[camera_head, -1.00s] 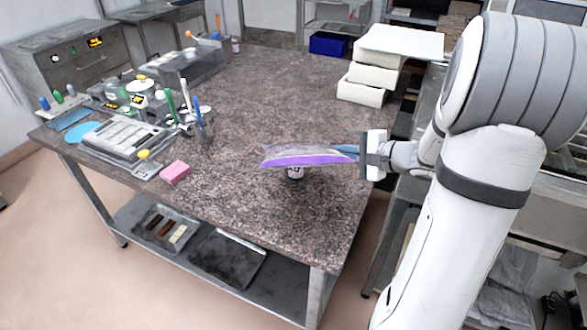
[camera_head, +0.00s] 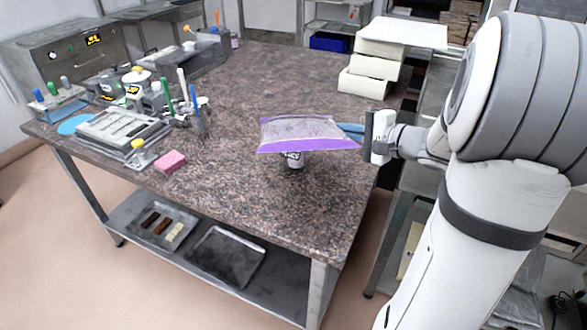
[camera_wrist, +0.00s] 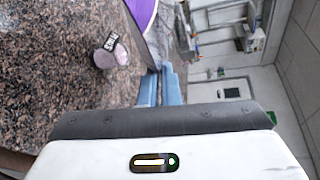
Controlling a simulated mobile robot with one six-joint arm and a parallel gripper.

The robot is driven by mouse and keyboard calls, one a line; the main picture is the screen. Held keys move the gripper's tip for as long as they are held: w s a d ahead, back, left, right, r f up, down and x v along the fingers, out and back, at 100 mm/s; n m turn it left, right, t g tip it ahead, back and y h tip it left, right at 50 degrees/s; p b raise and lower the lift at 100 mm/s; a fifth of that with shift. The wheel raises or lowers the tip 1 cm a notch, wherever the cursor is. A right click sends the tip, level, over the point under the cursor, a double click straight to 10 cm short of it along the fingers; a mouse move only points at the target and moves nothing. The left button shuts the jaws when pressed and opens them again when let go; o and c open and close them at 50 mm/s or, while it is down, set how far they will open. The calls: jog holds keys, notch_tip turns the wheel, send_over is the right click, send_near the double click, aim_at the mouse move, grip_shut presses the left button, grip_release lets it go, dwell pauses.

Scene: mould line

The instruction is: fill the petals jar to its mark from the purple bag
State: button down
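A clear bag with a purple edge (camera_head: 298,131) is held in the air above the right part of the stone-topped table. Its clear face shows, with pale contents, and the purple edge hangs low on the near side. My gripper (camera_head: 347,129), with blue fingers, is shut on the bag's right end; the fingers also show in the wrist view (camera_wrist: 160,80). A small jar with a dark label (camera_head: 295,160) stands on the table below the bag, its top hidden in the head view. In the wrist view the jar (camera_wrist: 113,53) shows pale pinkish, apart from the bag.
White blocks (camera_head: 368,75) are stacked at the back right. The middle of the tabletop (camera_head: 270,85) is clear.

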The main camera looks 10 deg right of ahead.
jog(key=shift+r+n+t+y+b, duration=0.5)
jog(key=shift+r+n+t+b, duration=0.3)
jog(key=shift+b, duration=2.35)
